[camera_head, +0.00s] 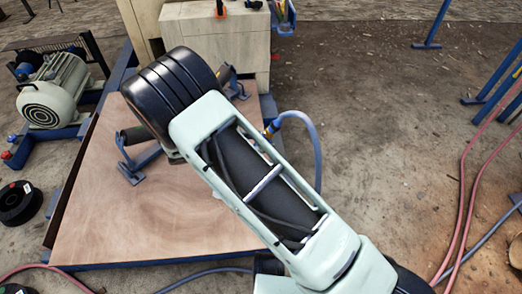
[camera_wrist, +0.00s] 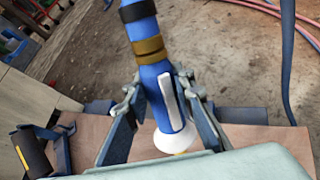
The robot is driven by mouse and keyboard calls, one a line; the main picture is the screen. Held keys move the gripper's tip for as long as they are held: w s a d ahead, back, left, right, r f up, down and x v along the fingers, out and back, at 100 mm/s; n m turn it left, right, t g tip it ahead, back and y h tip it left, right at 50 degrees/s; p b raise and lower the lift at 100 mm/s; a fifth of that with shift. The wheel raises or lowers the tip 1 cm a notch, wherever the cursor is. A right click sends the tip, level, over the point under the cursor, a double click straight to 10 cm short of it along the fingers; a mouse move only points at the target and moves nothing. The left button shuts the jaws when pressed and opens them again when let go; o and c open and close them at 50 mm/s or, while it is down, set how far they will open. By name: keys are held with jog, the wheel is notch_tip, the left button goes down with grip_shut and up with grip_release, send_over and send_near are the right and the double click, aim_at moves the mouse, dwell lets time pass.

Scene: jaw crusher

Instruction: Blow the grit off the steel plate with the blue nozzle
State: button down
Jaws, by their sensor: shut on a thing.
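The blue nozzle (camera_wrist: 155,72) shows in the wrist view, with a black band, a brass ring, a white lever and a white flared end. My gripper (camera_wrist: 160,103) is shut around its body, one finger on each side. In the camera_head view my arm hides the gripper and most of the nozzle; a small blue and brass part (camera_head: 271,128) shows beside the arm, with a blue hose (camera_head: 312,140) curving from it. I cannot make out a steel plate or grit in either view.
A brown, wood-like board (camera_head: 150,215) on a blue frame lies below my arm. A grey motor (camera_head: 55,90) stands left, with a black spool (camera_head: 18,203) below it. A pale block (camera_head: 222,38) stands behind. Open floor (camera_head: 380,130) lies between.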

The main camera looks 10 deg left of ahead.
jog(key=shift+a+f, duration=0.15)
jog(key=shift+f, duration=0.2)
jog(key=shift+w+d, duration=1.15)
jog(key=shift+d, duration=3.75)
jog(key=shift+s+d, duration=1.1)
jog(key=shift+s, duration=3.8)
jog(key=s+a+p, duration=0.1)
jog(key=s+a, duration=0.1)
jog(key=a, duration=0.7)
jog(key=shift+s+a, duration=0.15)
jog(key=shift+a, duration=0.2)
jog(key=shift+r+p, duration=0.1)
jog(key=shift+p, duration=0.2)
